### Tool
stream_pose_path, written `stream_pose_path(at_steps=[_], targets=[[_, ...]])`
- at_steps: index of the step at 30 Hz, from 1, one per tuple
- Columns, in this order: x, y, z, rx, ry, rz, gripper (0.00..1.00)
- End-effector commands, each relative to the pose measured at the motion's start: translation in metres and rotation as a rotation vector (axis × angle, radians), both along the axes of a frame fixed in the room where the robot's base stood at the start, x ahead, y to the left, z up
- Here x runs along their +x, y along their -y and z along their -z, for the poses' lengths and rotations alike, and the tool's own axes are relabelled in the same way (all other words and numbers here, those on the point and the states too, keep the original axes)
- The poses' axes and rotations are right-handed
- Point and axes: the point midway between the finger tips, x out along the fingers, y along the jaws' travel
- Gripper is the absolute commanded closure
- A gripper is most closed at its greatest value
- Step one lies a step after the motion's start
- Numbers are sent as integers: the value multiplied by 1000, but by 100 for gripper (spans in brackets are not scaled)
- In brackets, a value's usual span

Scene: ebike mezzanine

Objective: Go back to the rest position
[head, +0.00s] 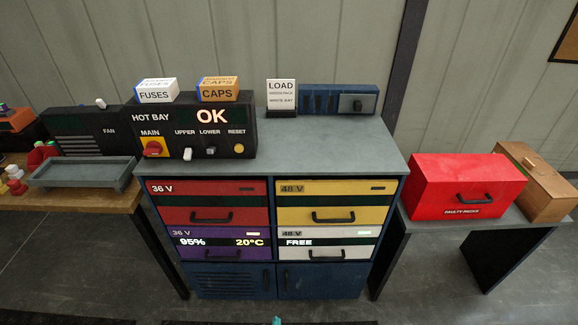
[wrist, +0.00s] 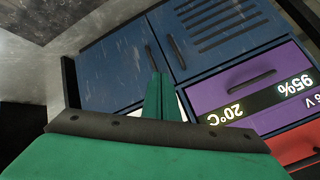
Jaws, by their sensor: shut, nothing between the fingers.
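My gripper (wrist: 161,98) shows in the wrist view with its two green fingers together and nothing between them. It points toward the blue lower doors (wrist: 115,65) of the cabinet, which appear rotated in that view. A purple drawer front (wrist: 250,85) reading 95% and 20°C lies to the right of the fingers. I cannot tell whether the fingertips touch the cabinet. In the head view only a small teal tip shows at the bottom edge, in front of the cabinet (head: 310,145); the rest of my arm is out of that view.
The cabinet has red (head: 211,203), yellow (head: 321,202), purple (head: 220,244) and white (head: 327,243) drawer fronts, apparently closed. The control box (head: 180,118) reads OK. A red case (head: 465,187) stands on the right side table. A grey tray (head: 84,174) is on the left bench.

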Motion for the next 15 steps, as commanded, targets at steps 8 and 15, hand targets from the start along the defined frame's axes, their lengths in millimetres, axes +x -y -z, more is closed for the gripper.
stream_pose_path(at_steps=[8, 15], targets=[[-98, 10, -40, -100, 124, -89, 100], [-170, 21, -99, -207, 234, -150, 100]])
